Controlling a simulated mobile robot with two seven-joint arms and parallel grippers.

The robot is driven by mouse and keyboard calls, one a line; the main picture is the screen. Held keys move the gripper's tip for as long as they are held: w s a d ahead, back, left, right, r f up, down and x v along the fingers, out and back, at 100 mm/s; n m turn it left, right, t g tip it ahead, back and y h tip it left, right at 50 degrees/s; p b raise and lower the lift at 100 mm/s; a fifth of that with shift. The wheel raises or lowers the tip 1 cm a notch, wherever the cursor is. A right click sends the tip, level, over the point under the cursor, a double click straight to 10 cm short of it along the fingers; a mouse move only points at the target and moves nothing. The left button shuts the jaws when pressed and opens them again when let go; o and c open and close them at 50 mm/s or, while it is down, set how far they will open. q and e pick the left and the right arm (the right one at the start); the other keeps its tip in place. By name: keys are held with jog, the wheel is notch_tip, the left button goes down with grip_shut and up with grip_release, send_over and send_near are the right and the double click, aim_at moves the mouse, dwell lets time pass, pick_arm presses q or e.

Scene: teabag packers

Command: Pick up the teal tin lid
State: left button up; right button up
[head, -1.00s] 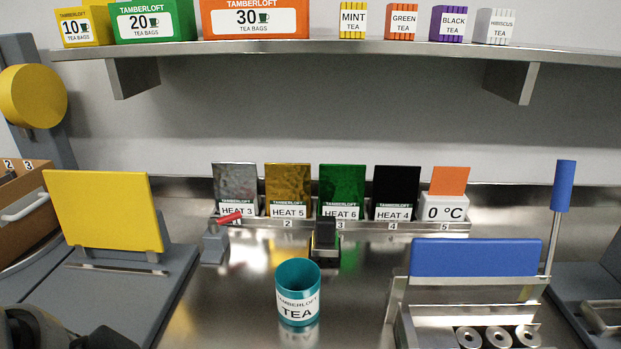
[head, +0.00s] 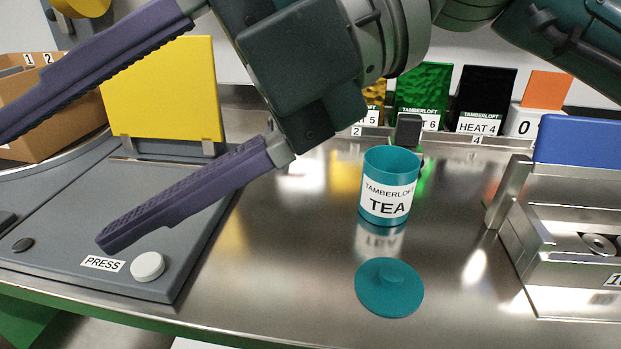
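The teal tin lid (head: 389,287) lies flat on the steel counter near its front edge, with a small raised knob on top. The open teal tin (head: 389,187), labelled TAMBERLOFT TEA, stands upright just behind it. My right gripper (head: 52,185) comes in from the upper right and reaches across to the left. Its two purple fingers are wide apart with nothing between them, over the grey press. It is well left of the lid and not touching it. My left gripper is not in view.
The grey press base with a white PRESS button (head: 148,267) and a yellow panel (head: 165,90) is at left. A cardboard box (head: 40,100) stands behind it. A steel fixture with a blue panel (head: 580,140) is at right. The counter around the lid is clear.

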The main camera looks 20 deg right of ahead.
jog(key=w+d+f+h+b, duration=0.1)
jog(key=d+f+h, duration=0.45)
jog(key=f, duration=0.25)
jog(key=m+h+b, duration=0.3)
jog(key=h, duration=0.5)
send_over(392, 272)
notch_tip(392, 272, down, 4)
jog(key=shift+g, duration=0.4)
jog(key=f, duration=0.4)
jog(key=shift+w+d+f, duration=0.2)
jog(key=shift+d+f, duration=0.05)
jog(key=f, duration=0.5)
jog(key=shift+s+a+f, duration=0.2)
jog(key=shift+a+f, duration=0.05)
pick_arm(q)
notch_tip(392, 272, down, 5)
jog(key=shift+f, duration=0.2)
pick_arm(e)
grip_shut()
